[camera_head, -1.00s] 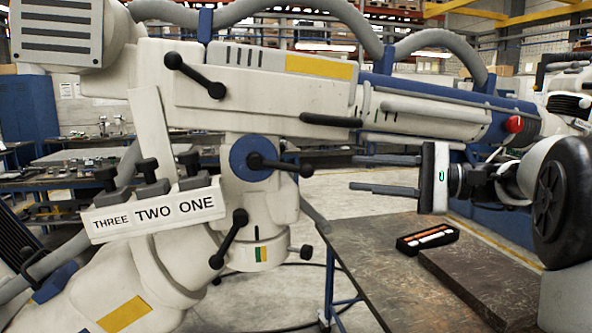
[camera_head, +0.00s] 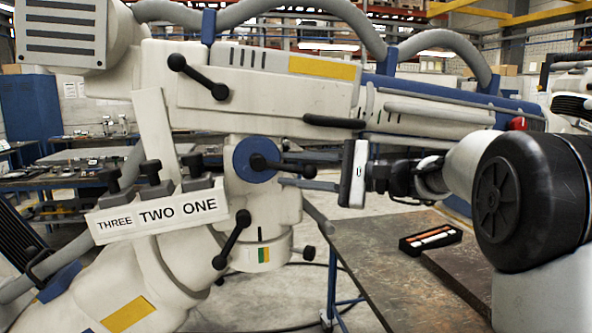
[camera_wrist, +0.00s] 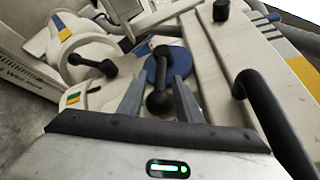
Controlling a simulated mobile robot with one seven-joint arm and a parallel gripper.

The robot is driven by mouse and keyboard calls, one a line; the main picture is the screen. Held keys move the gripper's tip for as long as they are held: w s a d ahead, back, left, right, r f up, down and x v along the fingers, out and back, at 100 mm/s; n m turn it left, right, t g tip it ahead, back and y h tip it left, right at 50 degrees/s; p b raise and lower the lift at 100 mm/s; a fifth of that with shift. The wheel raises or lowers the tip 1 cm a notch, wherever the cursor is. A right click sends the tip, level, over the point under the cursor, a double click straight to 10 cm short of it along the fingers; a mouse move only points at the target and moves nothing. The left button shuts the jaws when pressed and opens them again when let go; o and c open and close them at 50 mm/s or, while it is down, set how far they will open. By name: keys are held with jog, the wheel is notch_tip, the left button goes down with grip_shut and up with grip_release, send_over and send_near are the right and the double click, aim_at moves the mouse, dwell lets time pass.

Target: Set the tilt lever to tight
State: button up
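No label in view names the tilt lever. A black lever with round ends (camera_head: 282,165) sits on a blue disc (camera_head: 240,160) on the microscope's white joint; its outer knob points right. My gripper (camera_head: 284,174) faces left at this lever, fingers reaching beside its knob. In the wrist view my open gripper (camera_wrist: 160,84) has one grey finger on each side of the lever (camera_wrist: 158,100), with the blue disc (camera_wrist: 178,64) behind. I cannot tell whether the fingers touch it. A second black lever (camera_head: 232,238) sits below, and a third (camera_head: 198,77) on the upper arm housing.
A green and yellow marker (camera_head: 260,254) sits on the lower joint. A long black handle (camera_head: 334,121) runs just above my gripper. A workbench (camera_head: 375,255) holds a small black tray (camera_head: 430,248).

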jog(key=shift+c, duration=0.5)
grip_shut()
jog(key=shift+f, duration=0.1)
